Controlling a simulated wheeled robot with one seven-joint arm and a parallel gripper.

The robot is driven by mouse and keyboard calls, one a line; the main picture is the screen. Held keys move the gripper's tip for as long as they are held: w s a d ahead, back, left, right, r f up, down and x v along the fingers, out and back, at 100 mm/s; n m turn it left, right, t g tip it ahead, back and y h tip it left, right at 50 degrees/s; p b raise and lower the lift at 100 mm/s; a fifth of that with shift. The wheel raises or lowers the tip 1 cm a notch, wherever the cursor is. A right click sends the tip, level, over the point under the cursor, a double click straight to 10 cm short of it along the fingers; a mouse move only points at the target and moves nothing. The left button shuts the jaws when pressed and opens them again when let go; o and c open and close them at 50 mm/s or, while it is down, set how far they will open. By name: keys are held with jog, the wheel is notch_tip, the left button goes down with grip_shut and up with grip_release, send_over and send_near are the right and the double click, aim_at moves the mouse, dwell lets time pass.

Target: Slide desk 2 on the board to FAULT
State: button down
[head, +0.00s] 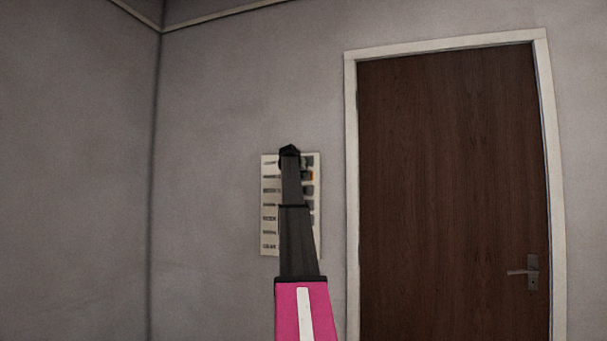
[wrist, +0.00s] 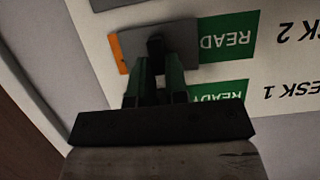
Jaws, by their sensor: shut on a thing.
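The board (head: 316,215) hangs on the wall left of the door in the head view, partly hidden by my arm. In the wrist view the board (wrist: 92,42) shows upside down. The DESK 2 label (wrist: 298,32) is at the right of its row, beside a green READY field (wrist: 228,38) with its last letter covered. A grey slider (wrist: 186,43) covers that end of the field, with a narrow orange strip (wrist: 117,55) showing at its left. My gripper (wrist: 157,62) is shut on the slider's dark knob (wrist: 156,44). FAULT lettering is not visible.
The DESK 1 row, with its label (wrist: 296,90) and green READY field (wrist: 219,93), lies just below in the wrist picture, partly hidden by my gripper. A brown door (head: 450,190) with a white frame stands right of the board. Bare grey wall is to the left.

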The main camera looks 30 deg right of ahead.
jog(key=w+a, duration=0.4)
jog(key=w, duration=0.1)
jog(key=shift+a, duration=0.1)
jog(key=c, duration=1.1)
grip_release()
jog(key=shift+a, duration=0.1)
jog(key=v, duration=1)
jog(key=shift+s+a+r, duration=0.25)
